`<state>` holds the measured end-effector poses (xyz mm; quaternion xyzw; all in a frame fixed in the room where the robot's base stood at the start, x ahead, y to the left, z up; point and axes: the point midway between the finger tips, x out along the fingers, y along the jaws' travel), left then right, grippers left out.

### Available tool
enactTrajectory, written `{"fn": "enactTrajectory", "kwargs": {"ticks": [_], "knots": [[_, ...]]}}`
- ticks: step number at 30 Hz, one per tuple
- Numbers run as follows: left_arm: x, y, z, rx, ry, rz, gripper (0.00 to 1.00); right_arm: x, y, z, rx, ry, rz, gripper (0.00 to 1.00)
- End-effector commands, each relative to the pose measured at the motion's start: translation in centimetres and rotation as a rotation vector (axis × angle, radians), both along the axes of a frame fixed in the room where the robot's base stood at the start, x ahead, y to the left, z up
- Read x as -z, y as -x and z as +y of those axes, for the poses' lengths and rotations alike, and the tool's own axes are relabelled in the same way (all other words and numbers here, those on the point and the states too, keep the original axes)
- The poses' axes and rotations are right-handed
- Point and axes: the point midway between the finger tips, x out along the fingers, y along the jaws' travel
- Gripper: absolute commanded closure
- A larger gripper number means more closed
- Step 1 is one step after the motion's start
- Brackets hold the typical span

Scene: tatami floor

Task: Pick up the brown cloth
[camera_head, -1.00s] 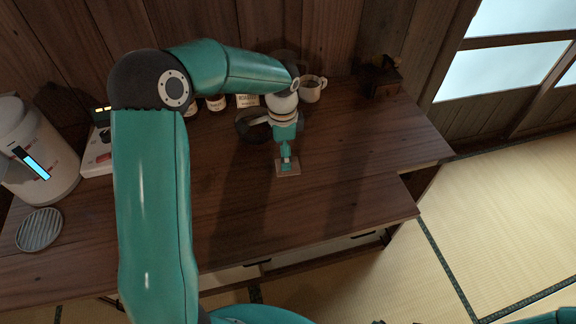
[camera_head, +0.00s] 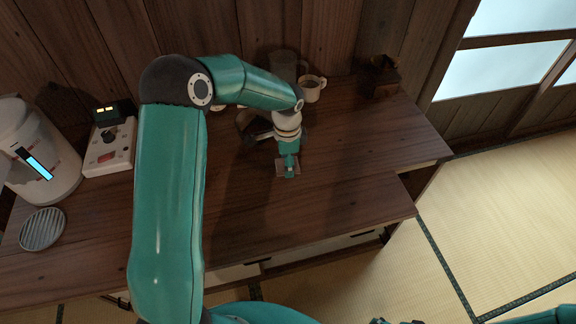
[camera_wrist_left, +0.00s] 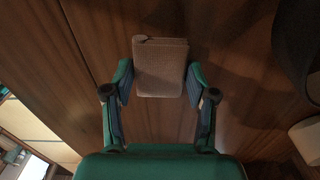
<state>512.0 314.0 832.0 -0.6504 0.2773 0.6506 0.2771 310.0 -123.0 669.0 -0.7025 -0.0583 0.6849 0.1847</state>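The brown cloth (camera_wrist_left: 160,72) is a small folded, roughly rectangular pad lying on the wooden desk. In the head view only its edges (camera_head: 279,171) show around my gripper. My left gripper (camera_head: 288,172) points down over the cloth. In the left wrist view its two fingers (camera_wrist_left: 159,76) are spread, one on each side of the cloth, with narrow gaps. I cannot tell how high the fingertips are above the desk.
A white mug (camera_head: 312,88) stands behind my left wrist, with a dark ring-shaped object (camera_head: 250,124) to its left. A white appliance (camera_head: 40,155), a control box (camera_head: 108,150) and a round grille (camera_head: 41,229) are at left.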

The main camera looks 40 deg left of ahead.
Motion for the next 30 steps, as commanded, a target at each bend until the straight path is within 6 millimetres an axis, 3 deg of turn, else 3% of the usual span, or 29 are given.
{"fn": "enactTrajectory", "kwargs": {"ticks": [3, 17, 23, 30], "knots": [[0.0, 0.0, 0.0, 0.000, 0.000, 0.000, 0.70, 0.0, 0.0, 0.0, 0.000, 0.000, 0.000, 0.32], [-1.0, -0.1, 0.0, 0.001, -0.001, -0.002, 0.70, 0.1, 0.0, 0.0, 0.000, 0.000, 0.000, 0.32], [-3.7, -0.2, 0.0, 0.001, -0.001, -0.006, 0.70, 0.3, 0.0, 0.0, 0.000, 0.000, 0.000, 0.32], [-10.0, -0.2, -0.1, 0.001, -0.001, -0.008, 0.70, 0.6, 0.0, 0.0, 0.000, 0.000, 0.000, 0.32]]}}
